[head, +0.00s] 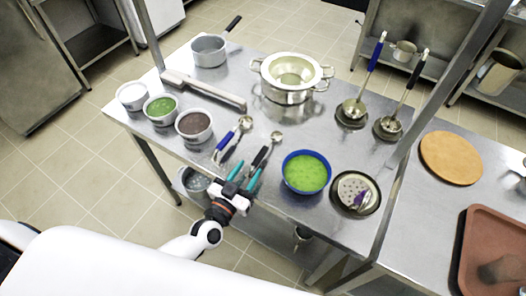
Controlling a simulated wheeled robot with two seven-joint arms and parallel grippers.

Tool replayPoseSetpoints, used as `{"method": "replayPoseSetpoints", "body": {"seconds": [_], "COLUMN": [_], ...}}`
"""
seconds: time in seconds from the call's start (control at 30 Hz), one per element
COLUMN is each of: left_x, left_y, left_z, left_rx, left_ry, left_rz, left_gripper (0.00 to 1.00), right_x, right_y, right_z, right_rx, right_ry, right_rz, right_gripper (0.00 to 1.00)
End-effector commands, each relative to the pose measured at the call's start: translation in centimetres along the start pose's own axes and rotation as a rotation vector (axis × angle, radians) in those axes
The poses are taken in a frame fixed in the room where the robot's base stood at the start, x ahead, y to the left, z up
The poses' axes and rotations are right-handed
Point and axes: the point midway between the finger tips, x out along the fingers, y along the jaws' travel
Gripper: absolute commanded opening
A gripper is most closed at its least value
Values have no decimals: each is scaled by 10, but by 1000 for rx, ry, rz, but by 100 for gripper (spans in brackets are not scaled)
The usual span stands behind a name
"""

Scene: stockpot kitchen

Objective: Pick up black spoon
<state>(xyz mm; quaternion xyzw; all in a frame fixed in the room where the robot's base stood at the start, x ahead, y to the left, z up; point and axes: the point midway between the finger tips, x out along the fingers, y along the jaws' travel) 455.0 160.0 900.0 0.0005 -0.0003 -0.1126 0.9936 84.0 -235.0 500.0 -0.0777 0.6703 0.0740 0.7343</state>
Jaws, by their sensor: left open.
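The black spoon (260,156) lies on the steel table, its black handle toward me and its metal bowl (277,136) pointing away. My left gripper (244,175) comes in over the table's front edge. Its two teal fingers are apart, with nothing seen between them. The fingertips are close to the near end of the black handle; whether they touch it I cannot tell. My right gripper is not clearly in view.
A blue bowl of green food (306,173) stands right of the spoon. Tubs (194,126) stand to the left and a stockpot (289,82) behind. Two ladles (352,110) rest at the back right. A dark bowl with a perforated utensil (356,193) is at the right front.

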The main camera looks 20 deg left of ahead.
Motion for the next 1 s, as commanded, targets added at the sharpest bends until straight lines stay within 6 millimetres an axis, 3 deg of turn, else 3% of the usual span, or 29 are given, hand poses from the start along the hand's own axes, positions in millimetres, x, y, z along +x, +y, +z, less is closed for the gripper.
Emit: {"method": "replayPoseSetpoints", "body": {"seconds": [0.17,0.5,0.77,0.87,1.0], "left_x": [13,58,61,61,61], "left_y": [-1,-5,-5,-5,-5], "left_z": [1,2,2,2,2], "left_rx": [-1,0,-1,-1,-1], "left_ry": [0,1,2,1,1], "left_rz": [-1,-2,-2,-2,-2], "left_gripper": [44,44,44,32,9], "right_x": [-3,-13,-13,-13,-13], "right_y": [-1,-1,-1,-1,-1], "right_z": [0,1,1,1,1], "right_rx": [0,0,0,0,0], "right_ry": [0,0,0,0,0], "right_rz": [-1,-1,-1,-1,-1], "right_gripper": [35,35,35,35,35]}}
